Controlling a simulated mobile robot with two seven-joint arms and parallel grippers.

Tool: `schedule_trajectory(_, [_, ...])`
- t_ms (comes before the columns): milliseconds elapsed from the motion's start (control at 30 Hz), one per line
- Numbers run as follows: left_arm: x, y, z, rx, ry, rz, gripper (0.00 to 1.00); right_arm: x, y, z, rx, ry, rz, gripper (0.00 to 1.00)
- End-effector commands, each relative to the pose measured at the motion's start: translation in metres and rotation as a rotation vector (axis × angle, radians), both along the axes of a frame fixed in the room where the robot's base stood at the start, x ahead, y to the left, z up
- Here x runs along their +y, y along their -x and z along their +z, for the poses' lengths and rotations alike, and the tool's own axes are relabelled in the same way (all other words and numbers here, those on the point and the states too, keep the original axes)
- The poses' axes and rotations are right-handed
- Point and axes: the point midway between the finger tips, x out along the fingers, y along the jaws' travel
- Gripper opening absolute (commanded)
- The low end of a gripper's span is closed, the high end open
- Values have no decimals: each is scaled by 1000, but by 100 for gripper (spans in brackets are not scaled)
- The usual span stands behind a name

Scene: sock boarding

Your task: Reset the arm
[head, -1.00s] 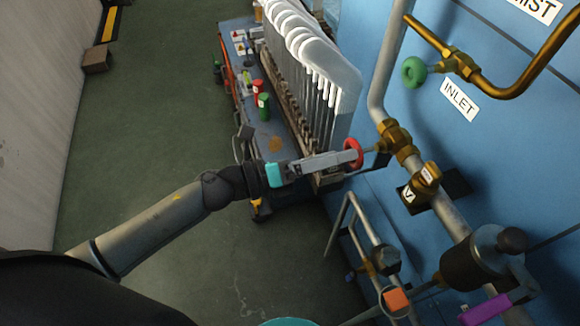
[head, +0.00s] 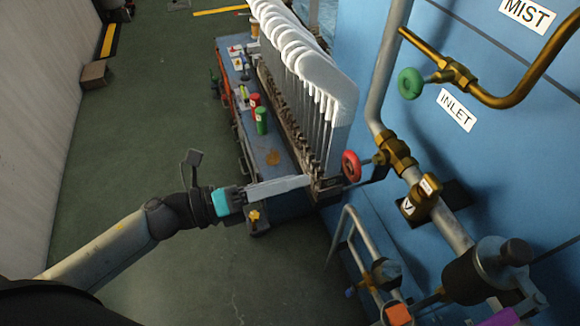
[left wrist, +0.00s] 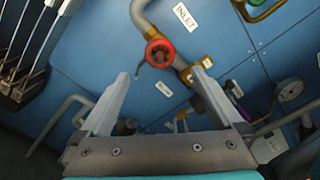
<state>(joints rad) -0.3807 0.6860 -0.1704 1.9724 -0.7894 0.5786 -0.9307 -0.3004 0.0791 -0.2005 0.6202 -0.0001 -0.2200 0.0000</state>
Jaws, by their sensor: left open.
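My left arm comes in from the left in the head view. Its gripper (head: 308,182) is to the left of the red handwheel valve (head: 351,166) and clear of it. In the left wrist view the two fingers of the left gripper (left wrist: 163,85) stand wide apart with nothing between them. The red handwheel (left wrist: 159,53) shows beyond the fingertips, apart from them. My right gripper is not in view.
A row of white sock boards (head: 325,80) stands on a blue cart behind the gripper. A green handwheel (head: 410,83), brass fittings (head: 397,150) and pipes stick out from the blue machine wall (head: 520,140). Green floor (head: 150,120) at the left is open.

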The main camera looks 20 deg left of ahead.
Motion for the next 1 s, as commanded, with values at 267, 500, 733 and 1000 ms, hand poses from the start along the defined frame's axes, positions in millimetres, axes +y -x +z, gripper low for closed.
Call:
schedule_trajectory(267, [2,-3,-4,18,9,16,100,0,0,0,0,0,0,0])
schedule_trajectory(500, [52,-34,-82,354,200,304,100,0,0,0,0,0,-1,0])
schedule_trajectory(733, [116,-18,-223,851,525,754,100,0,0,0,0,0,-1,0])
schedule_trajectory(1000, [136,99,-382,1377,889,1324,100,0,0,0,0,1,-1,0])
